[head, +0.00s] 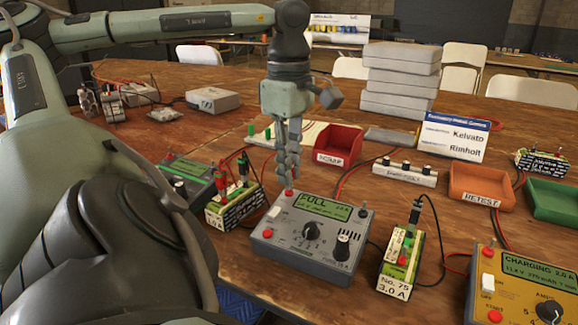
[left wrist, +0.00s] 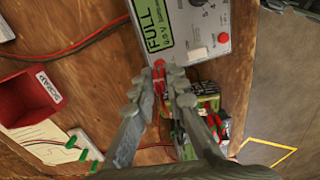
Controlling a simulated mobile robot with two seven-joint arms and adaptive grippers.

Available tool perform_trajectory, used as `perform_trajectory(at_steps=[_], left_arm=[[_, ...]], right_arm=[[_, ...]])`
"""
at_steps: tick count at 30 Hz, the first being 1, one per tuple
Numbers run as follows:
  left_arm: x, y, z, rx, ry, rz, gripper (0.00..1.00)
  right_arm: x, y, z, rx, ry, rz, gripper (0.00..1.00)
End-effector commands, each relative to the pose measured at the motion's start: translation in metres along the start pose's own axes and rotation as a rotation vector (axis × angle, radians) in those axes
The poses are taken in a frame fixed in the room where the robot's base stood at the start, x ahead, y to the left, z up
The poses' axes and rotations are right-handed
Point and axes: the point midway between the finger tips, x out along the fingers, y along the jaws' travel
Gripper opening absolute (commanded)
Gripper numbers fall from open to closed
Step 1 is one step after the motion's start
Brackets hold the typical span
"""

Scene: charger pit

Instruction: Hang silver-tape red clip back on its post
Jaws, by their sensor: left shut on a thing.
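My left gripper (head: 289,182) points down at the back left corner of the grey charger (head: 285,238) whose display reads FULL. It is shut on a small red clip (head: 289,192), which also shows between the fingertips in the left wrist view (left wrist: 159,70). The fingers hide most of the clip, and I cannot make out silver tape. The clip is close to the charger's rear edge; I cannot tell whether it touches a post. A battery pack (head: 232,208) with red and dark clips on top stands left of the charger. My right gripper is out of view.
A red SCRAP bin (head: 339,146) and a white strip with green pegs (head: 268,133) stand behind. Battery No. 75 (head: 393,270) stands right of the grey charger, with a yellow charger (head: 517,290) farther right. Loose cables cross the table.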

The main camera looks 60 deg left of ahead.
Motion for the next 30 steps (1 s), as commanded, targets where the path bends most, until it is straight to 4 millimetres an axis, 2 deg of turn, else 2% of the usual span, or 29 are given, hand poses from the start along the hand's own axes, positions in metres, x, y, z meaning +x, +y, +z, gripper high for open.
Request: perform_trajectory(at_steps=[14, 15, 20, 30], left_arm=[[0.0004, 0.0001, -0.0001, 0.000, 0.000, 0.000, 0.00], [0.0004, 0.0001, -0.0001, 0.000, 0.000, 0.000, 0.18], [0.0005, 0.0001, -0.0001, 0.000, 0.000, 0.000, 0.37], [0.0006, 0.0000, -0.0001, 0.000, 0.000, 0.000, 0.37]], right_arm=[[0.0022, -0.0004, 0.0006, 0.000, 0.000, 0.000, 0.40], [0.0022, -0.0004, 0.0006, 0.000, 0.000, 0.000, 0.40], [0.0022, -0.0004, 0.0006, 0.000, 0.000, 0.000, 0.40], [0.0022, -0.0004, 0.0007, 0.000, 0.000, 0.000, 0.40]])
